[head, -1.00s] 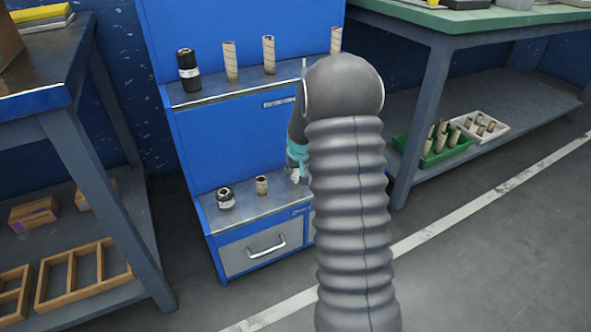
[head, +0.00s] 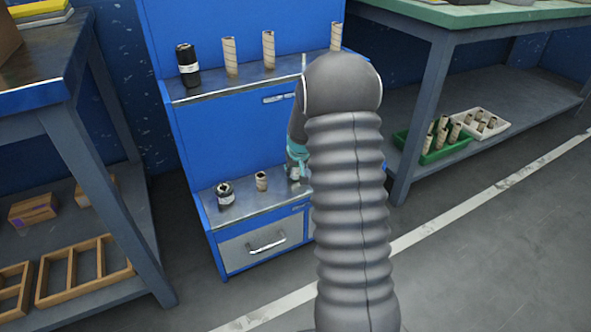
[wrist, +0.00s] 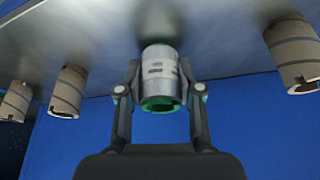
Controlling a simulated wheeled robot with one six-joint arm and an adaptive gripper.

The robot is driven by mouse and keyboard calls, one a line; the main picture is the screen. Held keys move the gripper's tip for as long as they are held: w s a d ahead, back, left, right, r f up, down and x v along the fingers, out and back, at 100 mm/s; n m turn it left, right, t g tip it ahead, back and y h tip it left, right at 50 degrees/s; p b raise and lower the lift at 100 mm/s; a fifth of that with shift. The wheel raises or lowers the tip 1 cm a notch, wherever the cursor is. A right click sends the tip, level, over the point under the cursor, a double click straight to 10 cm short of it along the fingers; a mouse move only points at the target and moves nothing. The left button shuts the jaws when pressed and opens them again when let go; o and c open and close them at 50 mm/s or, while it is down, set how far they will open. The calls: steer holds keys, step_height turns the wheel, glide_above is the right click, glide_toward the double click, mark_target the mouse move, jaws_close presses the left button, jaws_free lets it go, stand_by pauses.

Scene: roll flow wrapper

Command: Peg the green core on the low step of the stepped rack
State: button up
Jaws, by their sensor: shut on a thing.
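My gripper (wrist: 160,92) is shut on a silver-wrapped cylinder with a green rim at its open end, which I take for the green core (wrist: 160,72). In the head view my gripper (head: 297,158) is partly behind my own arm, over the right part of the low step (head: 240,212) of the blue stepped rack (head: 225,145). In the wrist view the core's far end is close to a grey metal surface. Whether it touches that surface or sits over a peg is hidden.
A short brown core (head: 261,181) and a dark roll (head: 225,194) stand on the low step, left of my gripper. The upper step holds a tall black roll (head: 188,66) and several brown cores (head: 230,57). Brown cores (wrist: 293,55) flank my gripper in the wrist view.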

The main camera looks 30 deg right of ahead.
steer(key=shift+f, duration=0.1)
steer(key=o, duration=1.6)
steer(key=shift+r+p, duration=2.35)
steer(key=shift+r, duration=1.7)
